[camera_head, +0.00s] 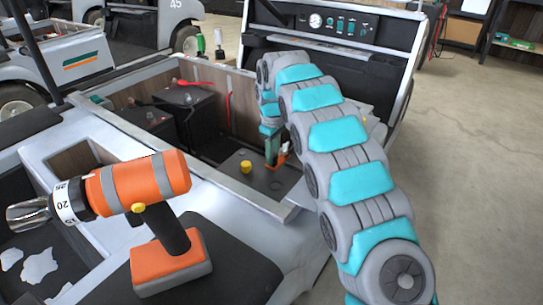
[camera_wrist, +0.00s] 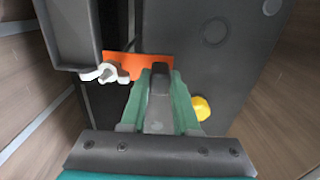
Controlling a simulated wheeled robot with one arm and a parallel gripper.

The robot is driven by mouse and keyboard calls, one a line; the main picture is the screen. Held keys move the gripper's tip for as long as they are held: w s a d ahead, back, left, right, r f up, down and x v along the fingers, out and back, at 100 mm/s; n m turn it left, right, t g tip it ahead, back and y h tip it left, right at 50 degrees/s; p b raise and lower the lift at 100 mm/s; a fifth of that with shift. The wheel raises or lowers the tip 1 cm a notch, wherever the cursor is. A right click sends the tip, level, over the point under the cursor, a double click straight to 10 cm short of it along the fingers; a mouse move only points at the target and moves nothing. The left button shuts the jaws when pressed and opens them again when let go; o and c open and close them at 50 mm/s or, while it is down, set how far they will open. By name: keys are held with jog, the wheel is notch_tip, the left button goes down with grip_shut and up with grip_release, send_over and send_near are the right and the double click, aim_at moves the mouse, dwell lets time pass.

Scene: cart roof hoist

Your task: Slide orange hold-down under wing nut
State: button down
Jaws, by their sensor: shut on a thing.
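The orange hold-down (camera_wrist: 124,66) is a flat plate on top of a dark battery in the wrist view. My gripper (camera_wrist: 160,82) is shut on the plate's near right part. The plate's left end lies close to a pale metal wing nut (camera_wrist: 105,74), which seems to overlap its edge; I cannot tell how far the plate is under it. In the head view my gripper (camera_head: 272,140) reaches down into the cart's battery bay, and a bit of the orange hold-down (camera_head: 283,158) shows beside the fingers. The wing nut is hidden there.
A battery with a yellow cap (camera_head: 246,167) lies under my gripper; the yellow cap (camera_wrist: 201,108) also shows at right in the wrist view. A dark upright bracket (camera_wrist: 70,35) stands at left. Other batteries (camera_head: 188,100) and an orange drill (camera_head: 140,181) are at left. The bay rim (camera_head: 222,182) bounds the space.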

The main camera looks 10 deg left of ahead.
aim_at(274, 153)
jog(key=shift+w+d, duration=0.15)
jog(key=shift+w, duration=0.1)
jog(key=c, duration=0.6)
grip_release()
jog(key=shift+r, duration=0.1)
notch_tip(274, 153, up, 7)
jog(key=shift+r, duration=0.3)
